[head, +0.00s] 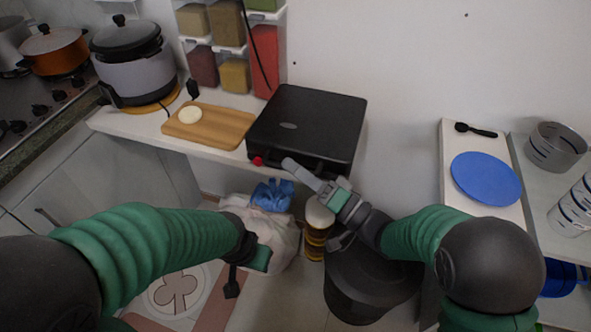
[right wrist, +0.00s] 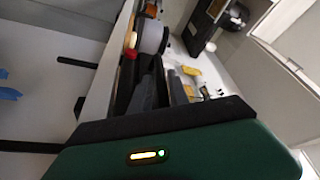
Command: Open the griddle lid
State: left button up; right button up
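The black griddle (head: 318,112) sits on the white counter against the wall, its flat lid down. A red knob (head: 257,161) shows at its front left corner. My right gripper (head: 289,164) is at the griddle's front edge, to the right of the red knob. Its fingers look close together with nothing clearly between them; it also shows in the right wrist view (right wrist: 162,85). Whether it touches the griddle is unclear. My left gripper (head: 247,276) hangs low in front of the counter, away from the griddle, and its fingers are hard to make out.
A wooden board (head: 212,125) with a pale round piece lies left of the griddle. A rice cooker (head: 133,68) stands farther left. Spice dispensers (head: 228,24) hang behind. A bin (head: 365,280) stands below my right arm. A blue plate (head: 485,179) lies on the right shelf.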

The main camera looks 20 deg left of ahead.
jog(key=shift+c, duration=0.2)
grip_shut()
jog(key=shift+f, duration=0.1)
dwell(1.2)
